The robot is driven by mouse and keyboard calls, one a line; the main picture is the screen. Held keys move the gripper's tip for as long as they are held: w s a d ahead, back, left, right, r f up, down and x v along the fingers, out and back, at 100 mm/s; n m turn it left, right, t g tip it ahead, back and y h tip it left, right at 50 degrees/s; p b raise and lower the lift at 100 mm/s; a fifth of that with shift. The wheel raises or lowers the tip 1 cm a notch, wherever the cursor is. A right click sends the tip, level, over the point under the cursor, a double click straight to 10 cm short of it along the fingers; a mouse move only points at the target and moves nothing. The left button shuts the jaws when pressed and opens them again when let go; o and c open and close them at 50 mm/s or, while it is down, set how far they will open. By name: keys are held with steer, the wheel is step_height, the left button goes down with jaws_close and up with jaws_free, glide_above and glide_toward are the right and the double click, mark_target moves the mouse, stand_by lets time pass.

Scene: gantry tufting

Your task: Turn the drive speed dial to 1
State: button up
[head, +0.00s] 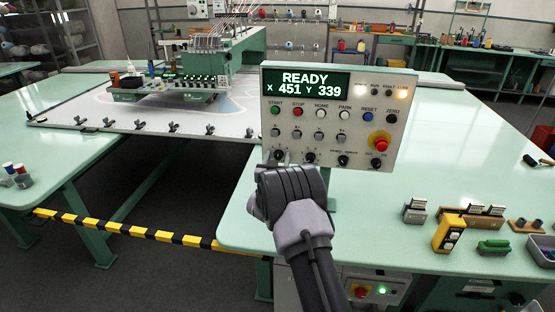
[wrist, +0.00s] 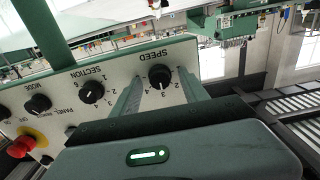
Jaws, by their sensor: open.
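The drive speed dial (wrist: 159,77) is a black knob with a white pointer mark, under the word SPEED, upside down in the wrist view. Small numbers ring it; which one the pointer meets I cannot tell surely. In the head view the dial (head: 279,155) is at the lower left of the control panel (head: 385,110), partly behind my gripper. My gripper (wrist: 161,86) is open, one finger on each side of the dial in the wrist view. Whether the fingers touch it I cannot tell.
The section dial (wrist: 91,92) is close beside one finger. Other dials and a red emergency button (head: 381,144) are on the same panel. A green table (head: 400,225) below holds a yellow switch box (head: 449,234) and small parts at the right.

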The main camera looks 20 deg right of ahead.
jaws_close()
steer(key=shift+n, duration=0.3)
steer(key=n+b, duration=0.2)
steer(key=n, duration=0.1)
steer(key=shift+a+n, duration=0.1)
steer(key=shift+n, duration=0.2)
steer(key=n, duration=0.5)
steer(key=shift+w, duration=0.1)
steer(key=n, duration=0.5)
steer(key=shift+a+n, duration=0.1)
steer(key=shift+n, duration=0.3)
steer(key=n+p, duration=0.1)
steer(key=n, duration=0.3)
steer(key=shift+f+n, duration=0.15)
steer(key=shift+n, duration=0.25)
steer(key=shift+p, duration=0.3)
